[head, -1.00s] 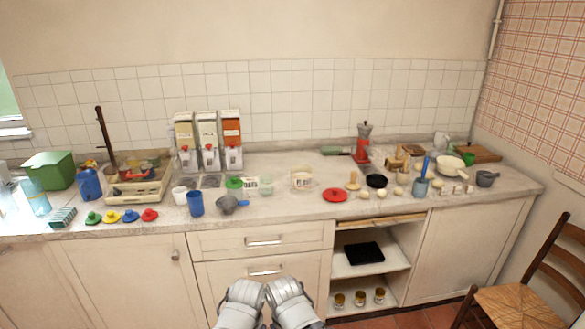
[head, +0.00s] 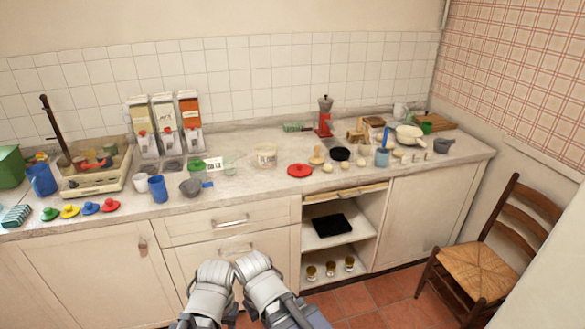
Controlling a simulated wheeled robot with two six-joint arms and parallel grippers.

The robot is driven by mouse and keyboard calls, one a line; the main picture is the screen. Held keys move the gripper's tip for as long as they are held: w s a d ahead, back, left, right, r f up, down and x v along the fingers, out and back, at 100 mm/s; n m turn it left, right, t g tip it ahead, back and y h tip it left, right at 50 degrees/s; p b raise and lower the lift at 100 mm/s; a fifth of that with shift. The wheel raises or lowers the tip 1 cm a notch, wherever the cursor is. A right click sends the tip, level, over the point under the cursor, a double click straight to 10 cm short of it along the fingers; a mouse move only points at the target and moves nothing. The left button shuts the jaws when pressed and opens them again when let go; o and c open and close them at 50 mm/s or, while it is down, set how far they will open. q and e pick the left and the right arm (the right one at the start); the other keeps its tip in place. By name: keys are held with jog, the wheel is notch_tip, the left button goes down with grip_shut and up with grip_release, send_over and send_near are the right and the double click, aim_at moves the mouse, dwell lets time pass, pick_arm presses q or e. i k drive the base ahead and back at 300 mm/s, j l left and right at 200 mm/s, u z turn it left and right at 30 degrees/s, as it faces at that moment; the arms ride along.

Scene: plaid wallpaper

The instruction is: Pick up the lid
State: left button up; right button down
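Several things here look like lids. A flat red round lid (head: 300,170) with a small knob lies on the middle of the counter. Small knobbed lids, green (head: 50,214), yellow (head: 70,211), blue (head: 90,208) and red (head: 110,205), lie in a row near the front left edge. Another green lid-like piece (head: 196,165) lies by a white label. I cannot tell which one the task means. My two pale arm links show at the bottom centre, below the counter edge. No gripper fingers can be made out, and nothing shows as held.
A blue cup (head: 158,188) and a grey pan (head: 191,187) stand between the row of lids and the red lid. Behind are dispensers (head: 165,125) and a tub (head: 265,155). A chair (head: 480,270) stands at the right; the floor before the cabinets is clear.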

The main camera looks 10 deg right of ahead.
aim_at(297, 170)
jog(key=i+l+u, duration=0.35)
jog(key=l, duration=0.25)
jog(key=i+l+u, duration=0.2)
jog(key=l, duration=0.15)
jog(key=l+u, duration=0.2)
jog(key=l, duration=0.15)
jog(key=i+l+u, duration=0.2)
jog(key=l, duration=0.2)
jog(key=l+u, duration=0.15)
jog(key=l, duration=0.25)
